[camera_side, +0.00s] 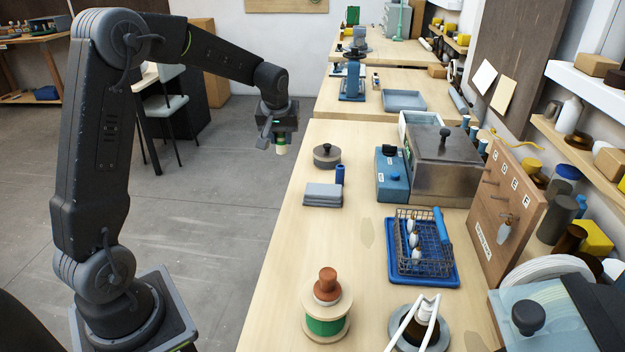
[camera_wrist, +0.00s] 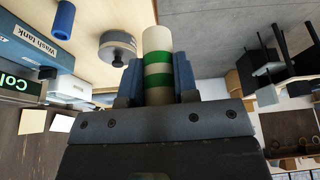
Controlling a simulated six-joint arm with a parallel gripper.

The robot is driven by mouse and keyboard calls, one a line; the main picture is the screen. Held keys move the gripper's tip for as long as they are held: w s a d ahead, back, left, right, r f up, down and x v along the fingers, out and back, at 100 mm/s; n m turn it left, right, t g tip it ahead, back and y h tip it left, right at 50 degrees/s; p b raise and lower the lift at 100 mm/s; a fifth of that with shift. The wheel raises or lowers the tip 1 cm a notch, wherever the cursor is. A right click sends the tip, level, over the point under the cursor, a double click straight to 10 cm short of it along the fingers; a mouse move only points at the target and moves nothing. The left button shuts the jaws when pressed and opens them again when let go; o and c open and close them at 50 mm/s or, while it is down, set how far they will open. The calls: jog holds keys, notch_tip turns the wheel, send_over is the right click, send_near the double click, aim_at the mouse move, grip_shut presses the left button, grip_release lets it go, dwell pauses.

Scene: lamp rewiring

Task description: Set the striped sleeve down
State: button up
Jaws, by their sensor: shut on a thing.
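The striped sleeve (camera_wrist: 157,40), a cream cylinder with green bands, is in my gripper (camera_wrist: 158,76) in the wrist view. The blue-grey jaws are shut on it from both sides, and its plain cream end sticks out beyond the fingertips. In the side view my gripper (camera_side: 270,137) hangs near the left edge of the wooden bench (camera_side: 268,262), and the pale end of the sleeve (camera_side: 281,149) shows below it. The sleeve is held in the air; its height above the bench is hard to judge. Its lower bands are partly hidden by the jaws.
A round grey lidded pot (camera_side: 327,157) stands close by. A wire basket (camera_side: 422,243) and green spool (camera_side: 327,313) stand nearer the camera. Bare bench lies between them.

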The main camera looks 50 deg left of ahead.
jog(key=a, duration=0.6)
jog(key=shift+m, duration=0.4)
jog(key=w+d+f, duration=0.4)
jog(key=w+d, duration=0.1)
jog(key=w+d+f, duration=0.2)
jog(key=w+f, duration=0.1)
jog(key=shift+w+d, duration=0.1)
jog(key=shift+d, duration=0.25)
jog(key=shift+f, duration=1.9)
jog(key=shift+f, duration=0.15)
jog(key=o, duration=0.9)
